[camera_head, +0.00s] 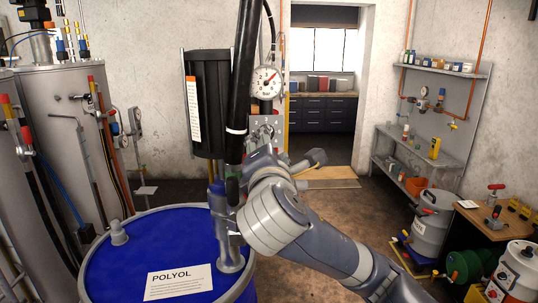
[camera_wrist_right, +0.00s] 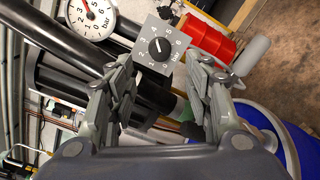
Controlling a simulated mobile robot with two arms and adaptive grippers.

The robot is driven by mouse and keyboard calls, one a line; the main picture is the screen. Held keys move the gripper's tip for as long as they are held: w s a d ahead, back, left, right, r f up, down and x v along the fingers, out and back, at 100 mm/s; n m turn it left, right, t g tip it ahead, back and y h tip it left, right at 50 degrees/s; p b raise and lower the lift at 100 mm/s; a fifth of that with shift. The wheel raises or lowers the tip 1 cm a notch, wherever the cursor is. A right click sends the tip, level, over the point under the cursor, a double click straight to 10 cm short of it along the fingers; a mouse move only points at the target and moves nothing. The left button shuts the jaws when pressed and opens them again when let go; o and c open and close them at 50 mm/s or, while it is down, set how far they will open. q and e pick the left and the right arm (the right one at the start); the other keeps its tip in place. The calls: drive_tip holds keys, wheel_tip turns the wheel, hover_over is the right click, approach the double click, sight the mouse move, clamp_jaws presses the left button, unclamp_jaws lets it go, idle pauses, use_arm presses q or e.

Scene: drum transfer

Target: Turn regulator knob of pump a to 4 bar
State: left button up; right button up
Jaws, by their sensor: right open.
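The regulator knob (camera_wrist_right: 160,48) is a dark round knob on a grey plate with a numbered bar scale, in the wrist view. Its light pointer mark seems to lie near 4, but I cannot read it exactly. A round white pressure gauge (camera_wrist_right: 92,16) with a red needle is beside it; the gauge (camera_head: 265,82) also shows in the head view, above the plate (camera_head: 279,125). My right gripper (camera_wrist_right: 160,68) is open, with its fingers on either side of the knob's line and apparently empty. I cannot tell whether they touch the knob. My left gripper is out of view.
A blue POLYOL drum (camera_head: 120,262) stands below a black pump motor (camera_head: 209,105). A thick black hose (camera_head: 241,80) runs down close to my right wrist. A red cylinder (camera_wrist_right: 205,38) lies beyond the plate. Shelves (camera_head: 440,70) and a workbench (camera_head: 480,215) are at the right.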

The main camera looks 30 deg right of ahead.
drive_tip(key=v, duration=0.3)
drive_tip(key=shift+f, duration=0.15)
idle(0.4)
